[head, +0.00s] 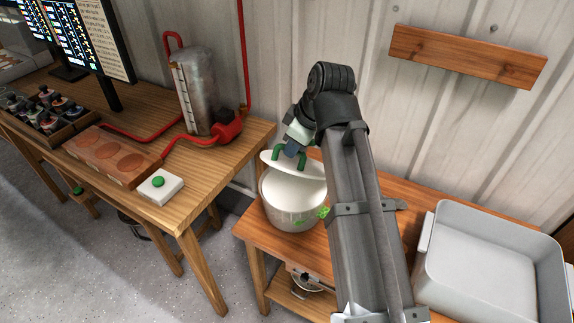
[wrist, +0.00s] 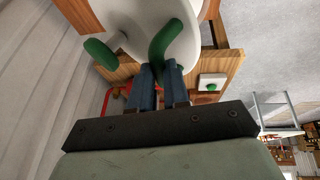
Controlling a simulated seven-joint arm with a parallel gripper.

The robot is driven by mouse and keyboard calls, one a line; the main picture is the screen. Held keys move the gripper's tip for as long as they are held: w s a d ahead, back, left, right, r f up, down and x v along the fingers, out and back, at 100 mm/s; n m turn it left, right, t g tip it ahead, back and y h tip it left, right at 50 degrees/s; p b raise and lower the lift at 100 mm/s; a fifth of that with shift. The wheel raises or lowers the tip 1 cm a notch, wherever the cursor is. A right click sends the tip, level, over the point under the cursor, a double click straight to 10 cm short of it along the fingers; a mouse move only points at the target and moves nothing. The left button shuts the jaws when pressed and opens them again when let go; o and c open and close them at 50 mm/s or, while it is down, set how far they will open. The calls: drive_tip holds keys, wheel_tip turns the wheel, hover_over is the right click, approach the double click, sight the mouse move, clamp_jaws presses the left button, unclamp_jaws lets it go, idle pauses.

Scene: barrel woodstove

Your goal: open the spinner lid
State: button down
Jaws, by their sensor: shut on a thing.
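The spinner is a pale, round bowl (head: 291,207) on the right wooden table. Its white lid (head: 283,163) sits tilted above the bowl's back part, and the bowl's front rim shows clear of it. Whether the lid still touches the rim at the back is hidden. A green handle (head: 304,154) stands on the lid; the wrist view shows two green parts, and the curved middle one (wrist: 165,45) runs between my blue fingertips. My gripper (head: 290,149) is shut on this green handle (wrist: 157,84). A green clip (head: 323,212) shows on the bowl's right side.
A grey bin (head: 490,265) stands right on the same table. The left table (head: 205,180) holds a white box with a green button (head: 160,186), a brick-coloured block (head: 112,155) and a red pump (head: 222,133). A wooden board (head: 467,56) is on the wall behind.

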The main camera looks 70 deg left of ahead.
drive_tip(key=w+a+r, duration=0.1)
drive_tip(key=w+a, duration=0.1)
drive_tip(key=w+a+r, duration=0.1)
drive_tip(key=w+a, duration=0.1)
drive_tip(key=w+a+r, duration=0.2)
drive_tip(key=w+a, duration=0.1)
drive_tip(key=w+a+f+m+g+h, duration=0.1)
drive_tip(key=w+a+g+h, duration=0.2)
drive_tip(key=w+a+g, duration=0.1)
drive_tip(key=shift+w+a+h, duration=0.4)
drive_tip(key=shift+w+a, duration=0.3)
drive_tip(key=shift+w, duration=0.2)
drive_tip(key=c, duration=1.4)
unclamp_jaws()
drive_tip(key=shift+o, duration=1.2)
drive_tip(key=shift+a+r, duration=0.1)
drive_tip(key=shift+s, duration=0.1)
